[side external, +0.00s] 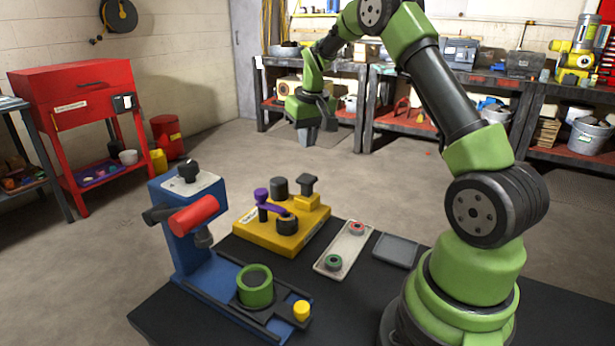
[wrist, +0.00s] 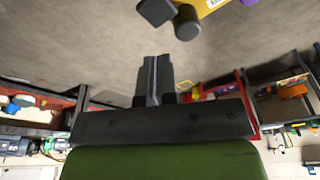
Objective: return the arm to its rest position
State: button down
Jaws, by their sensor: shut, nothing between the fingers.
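My gripper (side external: 308,133) hangs high above the far side of the table in the side external view, apart from everything on it. In the wrist view its two fingers (wrist: 154,80) are together, with nothing between them. My green and black arm arches up from the right of the table and reaches over to the left. The black table (side external: 345,305) carries the work pieces below.
A blue fixture (side external: 180,240) with a red cylinder (side external: 194,214) and a green ring (side external: 255,287) stands front left. Behind it is a yellow block (side external: 270,238) with a purple lever. A pale tray (side external: 342,248) holds two small rings; a grey tray (side external: 395,250) lies beside it.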

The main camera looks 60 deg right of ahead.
jog(key=shift+r, duration=0.25)
jog(key=s+a+r+t, duration=0.2)
jog(key=s+a+r, duration=0.3)
jog(key=a+r, duration=0.7)
jog(key=s+a+n+t+y, duration=0.2)
jog(key=s+a+t+y, duration=0.1)
jog(key=s+a, duration=0.9)
jog(key=s, duration=0.3)
jog(key=shift+s+a+r, duration=0.15)
jog(key=shift+s+a, duration=0.1)
